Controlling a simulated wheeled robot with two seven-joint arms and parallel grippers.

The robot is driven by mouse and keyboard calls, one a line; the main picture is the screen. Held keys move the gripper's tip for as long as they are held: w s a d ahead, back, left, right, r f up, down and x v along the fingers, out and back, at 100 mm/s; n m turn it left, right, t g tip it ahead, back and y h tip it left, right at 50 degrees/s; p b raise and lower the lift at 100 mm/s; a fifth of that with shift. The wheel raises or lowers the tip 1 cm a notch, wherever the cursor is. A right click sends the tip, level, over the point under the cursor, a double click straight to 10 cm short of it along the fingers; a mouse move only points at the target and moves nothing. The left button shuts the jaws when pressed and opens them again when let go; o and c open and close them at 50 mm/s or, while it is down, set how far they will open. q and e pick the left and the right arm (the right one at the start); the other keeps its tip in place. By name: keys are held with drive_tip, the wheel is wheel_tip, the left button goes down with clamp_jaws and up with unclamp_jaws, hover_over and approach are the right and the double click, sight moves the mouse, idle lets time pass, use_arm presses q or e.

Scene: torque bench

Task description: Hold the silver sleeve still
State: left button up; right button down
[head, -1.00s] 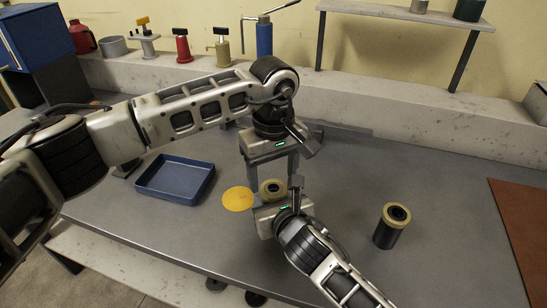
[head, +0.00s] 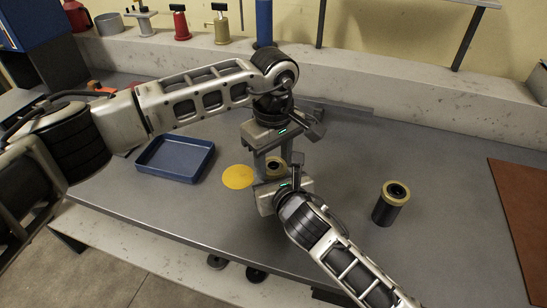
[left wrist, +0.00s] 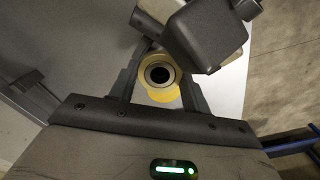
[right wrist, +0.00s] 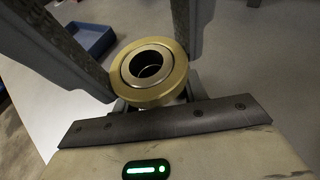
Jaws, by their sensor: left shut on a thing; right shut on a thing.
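The silver sleeve (right wrist: 132,74) stands upright between my two grippers. A wide brass ring (right wrist: 152,97) circles its top, and a dark round hole shows in the middle. In the head view the brass ring (head: 266,168) is partly covered by the grippers. My left gripper (head: 273,161) reaches down from behind, its fingers shut on either side of the brass ring. My right gripper (head: 277,177) comes in low from the front, shut on the sleeve beneath the ring. Most of the sleeve's body is hidden. In the left wrist view the ring (left wrist: 160,73) sits between the fingers.
A yellow disc (head: 238,177) lies just left of the sleeve. A blue tray (head: 175,158) is farther left. A black cylinder with a brass top (head: 385,211) stands to the right. A brown mat (head: 525,200) lies at the right edge. The bench (head: 450,230) between them is clear.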

use_arm(q)
drive_tip(key=shift+n, duration=0.5)
drive_tip(key=o, duration=1.1)
